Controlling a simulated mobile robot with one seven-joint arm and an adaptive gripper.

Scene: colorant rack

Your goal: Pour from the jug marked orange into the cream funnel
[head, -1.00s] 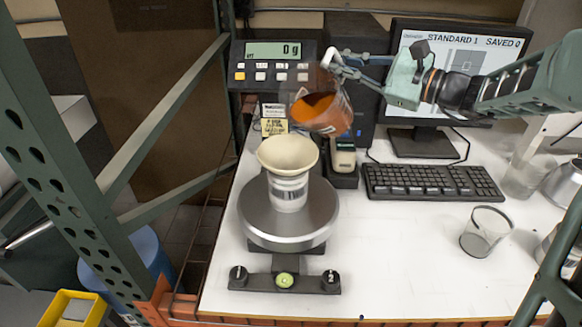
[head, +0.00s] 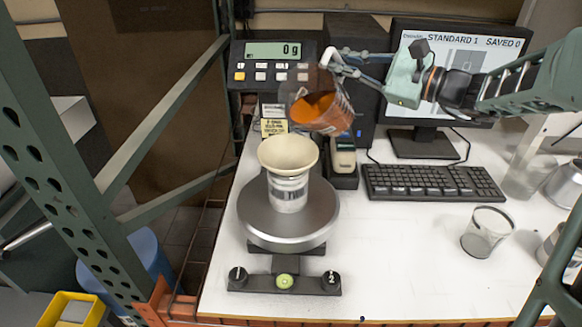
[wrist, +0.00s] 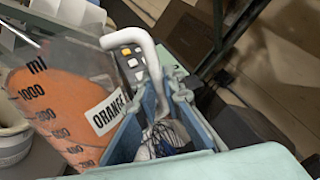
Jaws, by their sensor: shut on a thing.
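The jug marked orange (head: 318,109) is clear, with orange contents inside. It is tilted to the left, its mouth above and slightly right of the cream funnel (head: 288,153). No stream shows between them. In the wrist view the jug (wrist: 50,100) shows its ORANGE label and ml scale. My gripper (head: 338,70) is shut on the jug's white handle; in the wrist view the gripper's blue fingers (wrist: 160,110) lie around that handle. The funnel sits upright in a labelled container (head: 288,192) on the round scale pan (head: 256,222).
A monitor (head: 420,142) and a keyboard (head: 430,182) stand at the right. An empty clear cup (head: 487,232) and other vessels are on the right of the white table (head: 390,270). Green rack posts (head: 60,190) stand at the left.

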